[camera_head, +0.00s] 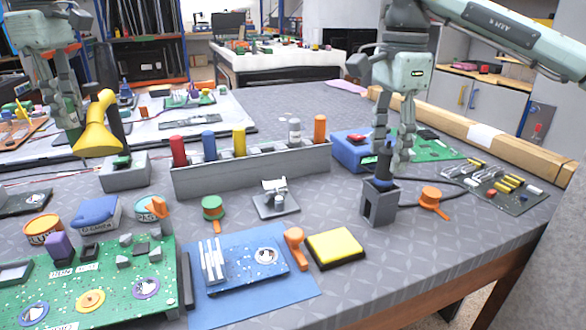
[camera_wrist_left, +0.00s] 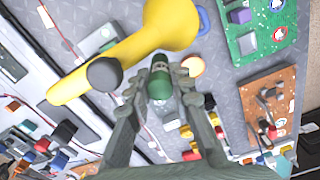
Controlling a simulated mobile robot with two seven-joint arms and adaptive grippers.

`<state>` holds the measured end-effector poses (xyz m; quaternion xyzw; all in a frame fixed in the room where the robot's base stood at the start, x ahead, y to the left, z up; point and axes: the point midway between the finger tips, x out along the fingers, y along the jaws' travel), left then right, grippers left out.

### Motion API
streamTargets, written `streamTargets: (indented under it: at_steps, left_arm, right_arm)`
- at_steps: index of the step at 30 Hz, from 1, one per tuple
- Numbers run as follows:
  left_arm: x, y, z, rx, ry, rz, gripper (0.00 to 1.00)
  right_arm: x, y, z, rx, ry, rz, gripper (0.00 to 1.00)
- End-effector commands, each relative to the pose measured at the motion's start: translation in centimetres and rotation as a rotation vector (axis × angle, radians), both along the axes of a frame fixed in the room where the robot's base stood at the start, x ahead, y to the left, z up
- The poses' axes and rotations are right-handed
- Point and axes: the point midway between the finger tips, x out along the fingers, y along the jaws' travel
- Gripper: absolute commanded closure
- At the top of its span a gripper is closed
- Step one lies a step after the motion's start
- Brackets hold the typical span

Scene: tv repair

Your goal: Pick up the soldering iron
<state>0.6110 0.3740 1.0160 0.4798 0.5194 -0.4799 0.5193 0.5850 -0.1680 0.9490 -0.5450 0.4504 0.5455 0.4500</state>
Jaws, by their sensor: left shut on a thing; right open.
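The soldering iron (camera_head: 382,170), with a dark blue handle, stands upright in a grey holder (camera_head: 379,208) at the right of the table. My right gripper (camera_head: 395,165) is open with its fingers pointing down, close by the iron's upper part. I cannot tell if they touch it. My left gripper (camera_head: 78,148) is shut on a dark green cylinder (camera_wrist_left: 160,84), seen between the fingertips in the left wrist view. A yellow funnel-shaped tool (camera_head: 98,128) is next to the left gripper and hides part of it.
A grey rack (camera_head: 250,172) with several coloured cylinders stands mid-table. A blue box (camera_head: 350,150) and a black cable are near the iron. An orange clamp (camera_head: 432,198) lies right of the holder. A yellow sponge (camera_head: 335,245) and green circuit board (camera_head: 100,285) lie in front.

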Motion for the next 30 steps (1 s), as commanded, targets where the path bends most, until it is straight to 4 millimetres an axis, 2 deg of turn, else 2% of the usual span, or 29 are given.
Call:
streamTargets:
  at_steps: [4,12,24,30]
  left_arm:
    - [0.0,0.0,0.1,0.0,0.0,0.0,1.0]
    - [0.0,0.0,0.1,0.0,0.0,0.0,1.0]
    - [0.0,0.0,0.1,0.0,0.0,0.0,1.0]
    - [0.0,0.0,0.1,0.0,0.0,0.0,1.0]
  right_arm:
    - [-0.1,0.0,-1.7,0.0,0.0,0.001,0.49]
    - [0.0,0.0,-2.0,0.0,-0.002,0.001,0.49]
    - [0.0,0.0,-2.0,0.0,-0.001,0.001,0.97]
    - [0.0,0.0,-2.0,0.0,-0.002,0.001,0.99]
